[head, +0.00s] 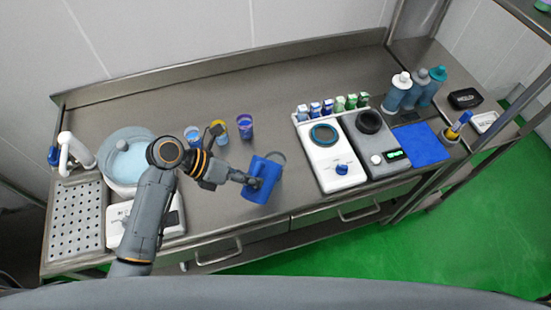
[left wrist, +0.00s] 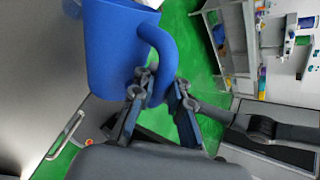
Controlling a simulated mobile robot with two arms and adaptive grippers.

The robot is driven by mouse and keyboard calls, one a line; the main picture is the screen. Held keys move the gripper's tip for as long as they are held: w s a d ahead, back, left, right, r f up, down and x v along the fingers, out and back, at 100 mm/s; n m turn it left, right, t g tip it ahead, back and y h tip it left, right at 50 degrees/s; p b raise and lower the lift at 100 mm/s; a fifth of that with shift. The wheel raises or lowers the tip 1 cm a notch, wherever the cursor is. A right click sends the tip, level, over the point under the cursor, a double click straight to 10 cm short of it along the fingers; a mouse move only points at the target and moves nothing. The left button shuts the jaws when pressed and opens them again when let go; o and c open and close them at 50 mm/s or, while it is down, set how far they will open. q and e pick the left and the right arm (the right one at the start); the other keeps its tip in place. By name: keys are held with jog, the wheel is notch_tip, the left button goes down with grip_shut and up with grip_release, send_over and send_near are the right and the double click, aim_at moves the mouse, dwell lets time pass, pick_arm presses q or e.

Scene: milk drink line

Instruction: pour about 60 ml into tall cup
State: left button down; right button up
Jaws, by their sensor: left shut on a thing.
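My left gripper (head: 248,181) is shut on the handle of a blue jug (head: 264,178). The jug is tilted and held near the front edge of the steel counter. In the left wrist view the gripper (left wrist: 158,98) closes around the handle of the blue jug (left wrist: 108,48). The jug's contents are hidden. Behind the jug stand a purple cup (head: 245,127), a cup with a yellowish part (head: 218,134) and a blue cup (head: 192,136), all upright and apart from the jug. I cannot tell for sure which is the tall cup. My right gripper is not in view.
A round basin (head: 124,157) and white tap (head: 75,150) stand at the left. A white appliance (head: 325,156) and a dark one (head: 374,143) stand right of the jug. Bottles (head: 397,92) and a blue mat (head: 421,145) are further right. The back middle counter is clear.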

pick_arm(q)
jog(key=shift+w+d+r, duration=0.1)
jog(key=shift+w+r, duration=0.1)
jog(key=shift+r, duration=0.1)
dwell(0.7)
